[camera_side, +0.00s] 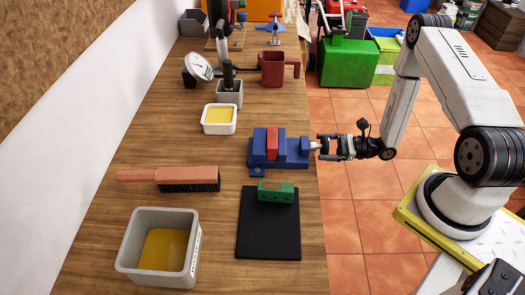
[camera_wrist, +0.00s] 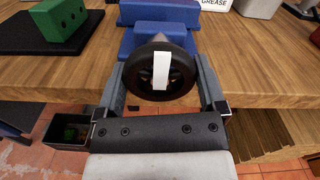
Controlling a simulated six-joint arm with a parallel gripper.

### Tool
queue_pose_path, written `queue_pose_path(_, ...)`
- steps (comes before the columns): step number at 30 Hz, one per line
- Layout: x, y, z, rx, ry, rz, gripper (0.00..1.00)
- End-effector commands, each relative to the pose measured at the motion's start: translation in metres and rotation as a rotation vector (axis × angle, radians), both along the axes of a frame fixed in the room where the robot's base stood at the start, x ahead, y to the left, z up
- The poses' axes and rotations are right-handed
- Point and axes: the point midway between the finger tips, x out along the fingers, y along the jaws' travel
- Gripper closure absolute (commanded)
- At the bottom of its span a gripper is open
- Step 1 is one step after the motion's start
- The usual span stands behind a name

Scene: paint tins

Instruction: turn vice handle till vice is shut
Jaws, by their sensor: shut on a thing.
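The blue vice (camera_side: 292,152) sits at the right edge of the wooden bench in the side view, with a red block (camera_side: 272,143) between its jaws. I cannot tell whether a gap is left beside the block. In the wrist view the vice (camera_wrist: 160,13) is at the top, and its handle, a round black wheel (camera_wrist: 178,72) with an upright white stripe, faces me. My gripper (camera_side: 319,147) reaches in from the right at the bench edge. Its fingers (camera_wrist: 160,84) are shut on the wheel, one on each side.
A green block (camera_side: 276,191) lies on a black mat (camera_side: 268,235) in front of the vice. A brush (camera_side: 190,179), a grey bin (camera_side: 190,262) and a white tub (camera_side: 219,119) stand left. A red mug (camera_side: 272,70) is behind.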

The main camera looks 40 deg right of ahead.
Motion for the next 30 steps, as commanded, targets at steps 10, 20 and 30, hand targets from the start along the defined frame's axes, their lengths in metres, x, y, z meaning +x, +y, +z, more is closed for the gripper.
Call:
queue_pose_path(10,0.000,0.000,0.000,0.002,0.003,-0.002,0.00)
queue_pose_path(20,-0.003,-0.004,0.000,0.000,0.001,-0.002,0.00)
queue_pose_path(30,-0.023,-0.024,0.000,0.001,0.001,-0.005,0.00)
